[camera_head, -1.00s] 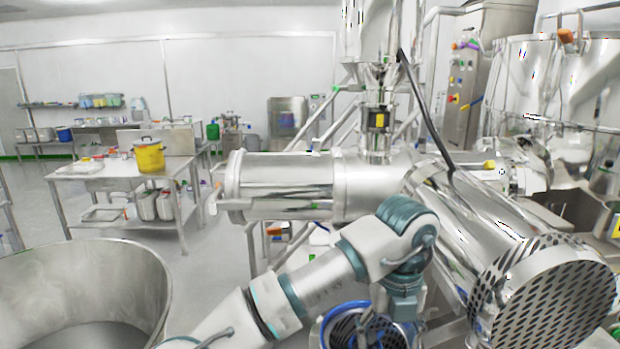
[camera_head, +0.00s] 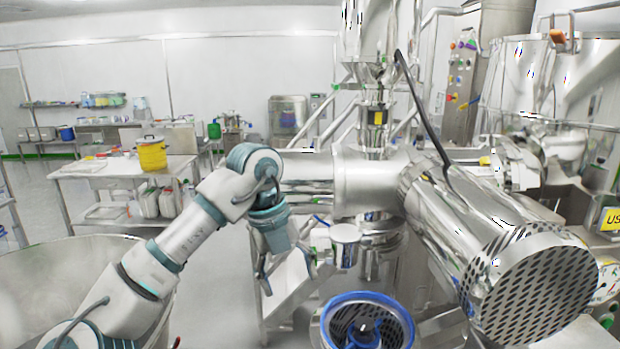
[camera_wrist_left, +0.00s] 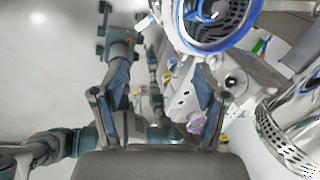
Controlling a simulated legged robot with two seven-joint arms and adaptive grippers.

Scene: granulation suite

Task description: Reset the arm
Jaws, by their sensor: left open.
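My left arm (camera_head: 185,240), white and teal, comes in from the left and bends down at the wrist in front of the steel machine. My left gripper (camera_head: 285,272) hangs below the wrist, partly hidden by it, with nothing seen between its fingers. In the left wrist view the two fingers of the left gripper (camera_wrist_left: 160,108) stand wide apart and empty. My right gripper does not show.
A blue-rimmed perforated opening (camera_head: 368,325) lies low and right of the gripper. A big steel cylinder with a perforated end (camera_head: 530,285) fills the right. A large steel vessel (camera_head: 40,265) stands at the left. A yellow bucket (camera_head: 152,154) stands on a table behind.

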